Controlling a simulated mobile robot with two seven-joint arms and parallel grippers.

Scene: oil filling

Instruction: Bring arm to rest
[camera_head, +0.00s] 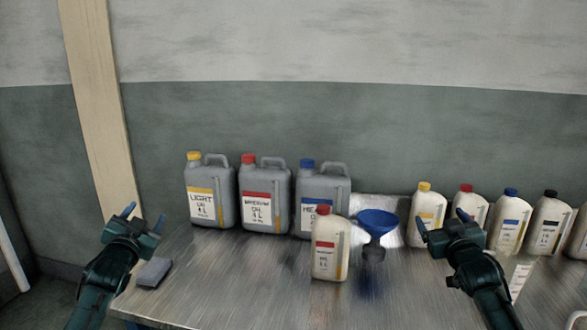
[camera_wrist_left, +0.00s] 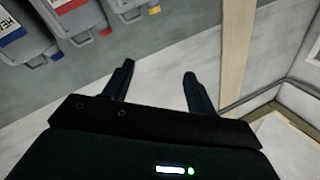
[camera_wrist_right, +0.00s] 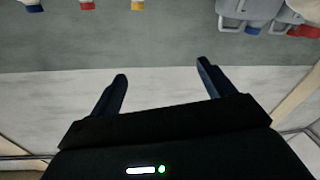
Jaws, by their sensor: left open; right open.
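My left gripper (camera_head: 145,218) is raised at the left of the head view, open and empty, over the left end of the metal table (camera_head: 235,275). Its two spread fingers also show in the left wrist view (camera_wrist_left: 158,88), with nothing between them. My right gripper (camera_head: 441,220) is raised at the right, open and empty, and appears in front of the row of small bottles. Its spread fingers also show in the right wrist view (camera_wrist_right: 160,85), with only wall behind them.
Grey jugs labelled light (camera_head: 200,205), medium (camera_head: 258,222) and heavy (camera_head: 308,188) stand at the back. A red-capped bottle (camera_head: 327,262) stands in front, beside a blue funnel (camera_head: 377,219). Several small bottles (camera_head: 508,222) line the right. A grey block (camera_head: 153,272) lies at the left edge.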

